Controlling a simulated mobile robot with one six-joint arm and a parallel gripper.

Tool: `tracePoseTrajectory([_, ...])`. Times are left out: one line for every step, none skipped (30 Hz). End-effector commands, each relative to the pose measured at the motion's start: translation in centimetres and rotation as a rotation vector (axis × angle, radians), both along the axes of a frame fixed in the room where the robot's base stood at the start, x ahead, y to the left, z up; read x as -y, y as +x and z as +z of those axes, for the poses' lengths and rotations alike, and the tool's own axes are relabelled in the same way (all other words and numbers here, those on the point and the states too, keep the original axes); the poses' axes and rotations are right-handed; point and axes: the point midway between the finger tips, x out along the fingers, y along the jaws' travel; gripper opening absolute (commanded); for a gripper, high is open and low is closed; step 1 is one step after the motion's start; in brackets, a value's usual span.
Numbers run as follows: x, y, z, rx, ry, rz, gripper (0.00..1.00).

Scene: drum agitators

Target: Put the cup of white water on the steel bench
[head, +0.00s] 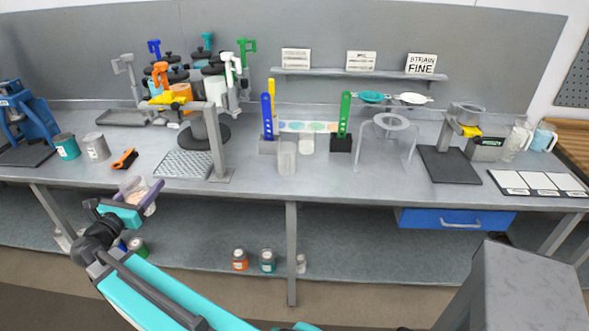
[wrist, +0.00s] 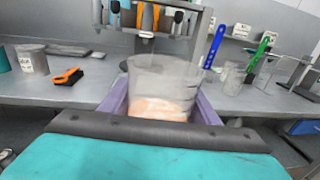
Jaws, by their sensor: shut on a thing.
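My gripper (head: 138,192), with purple fingers, is shut on a clear cup (head: 134,184). In the wrist view the cup (wrist: 162,85) is upright between the fingers, with pale peach-pink contents low in it. The cup is at the front edge of the steel bench (head: 255,188), left of the middle; I cannot tell whether it is over the top or just in front. Another clear cup (head: 287,158) stands on the bench near the middle, and a cup with whitish contents (head: 307,144) stands behind it.
A metal stand (head: 219,150) with a perforated tray (head: 183,164) stands behind and right of the held cup. An orange brush (head: 124,159), a grey tin (head: 96,147) and a teal tin (head: 66,146) lie to its left. Bare bench top shows at the front middle.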

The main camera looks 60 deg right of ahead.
Motion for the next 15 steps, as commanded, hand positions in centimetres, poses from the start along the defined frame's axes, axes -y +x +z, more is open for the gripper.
tracePoseTrajectory([1.4,-0.3,0.6,0.002,0.000,-0.019,0.24])
tracePoseTrajectory([2.1,-0.6,0.8,0.002,-0.001,-0.029,0.24])
tracePoseTrajectory([3.1,-0.9,1.0,0.002,-0.001,-0.041,0.24])
tracePoseTrajectory([3.8,-1.1,1.2,0.002,-0.002,-0.051,0.24])
tracePoseTrajectory([4.5,-1.3,1.4,0.002,-0.002,-0.061,0.24])
tracePoseTrajectory([5.5,-1.7,1.7,0.002,-0.002,-0.075,0.24])
tracePoseTrajectory([6.2,-2.0,1.9,0.001,-0.002,-0.084,0.24])
tracePoseTrajectory([6.9,-2.2,2.1,0.001,-0.002,-0.094,0.24])
tracePoseTrajectory([7.9,-2.6,2.4,0.001,-0.002,-0.108,0.24])
tracePoseTrajectory([8.6,-2.9,2.6,0.001,-0.002,-0.117,0.24])
tracePoseTrajectory([9.3,-3.2,2.8,0.002,-0.003,-0.128,0.24])
tracePoseTrajectory([10.2,-3.6,3.1,0.002,-0.003,-0.140,0.24])
tracePoseTrajectory([10.9,-4.0,3.3,0.003,-0.002,-0.150,0.24])
tracePoseTrajectory([11.6,-4.3,3.5,0.003,-0.002,-0.160,0.24])
tracePoseTrajectory([12.6,-4.8,3.8,0.003,-0.003,-0.172,0.24])
